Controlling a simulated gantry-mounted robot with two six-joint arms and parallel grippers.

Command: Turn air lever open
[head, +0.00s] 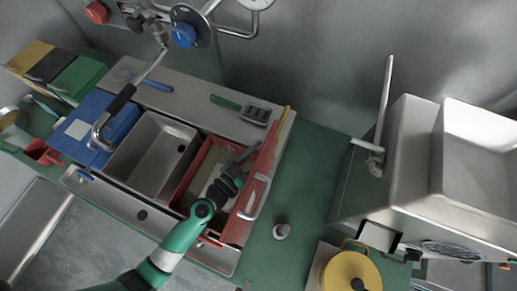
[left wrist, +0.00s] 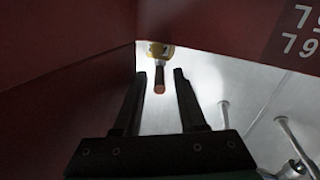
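In the left wrist view, a short dark lever-like part with a reddish end (left wrist: 160,88) hangs from a yellow fitting (left wrist: 160,52). I take it for the air lever, but cannot be sure. It appears between the fingers of my left gripper (left wrist: 160,73), which are spread with nothing gripped. Whether they reach the part in depth is unclear. In the head view, my left gripper (head: 246,160) is over the red-edged tray and beside the red panel (head: 264,165); the lever cannot be made out there. My right gripper is not in view.
Dark red walls (left wrist: 60,95) closely frame the left wrist view. A steel sink (head: 150,150), blue box (head: 95,125) and faucet (head: 120,100) lie left of my arm. A yellow lidded pot (head: 350,270) and steel machine (head: 410,150) stand right. Green counter (head: 310,170) between is mostly clear.

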